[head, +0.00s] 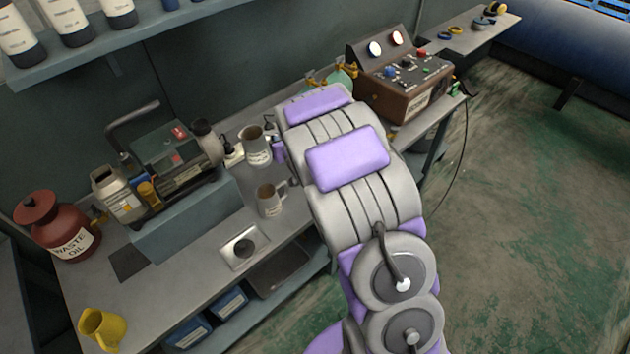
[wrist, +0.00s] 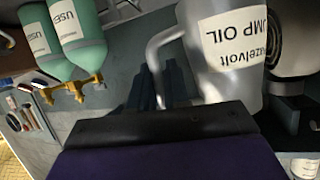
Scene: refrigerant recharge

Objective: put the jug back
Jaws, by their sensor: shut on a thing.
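A grey metal jug (head: 257,148) with a white label stands upright beside the pump in the head view. In the wrist view the jug (wrist: 225,55) shows large and upside down, its label reading "PUMP OIL". My gripper (head: 277,148) is at the jug's handle side, mostly hidden by my arm in the head view. In the wrist view my gripper's dark fingers (wrist: 168,85) are at the curved handle, shut on it. I cannot tell if the jug's base touches the bench.
A second grey jug (head: 270,200) stands just in front, near a square silver scale (head: 242,247). The pump (head: 175,165) is left.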

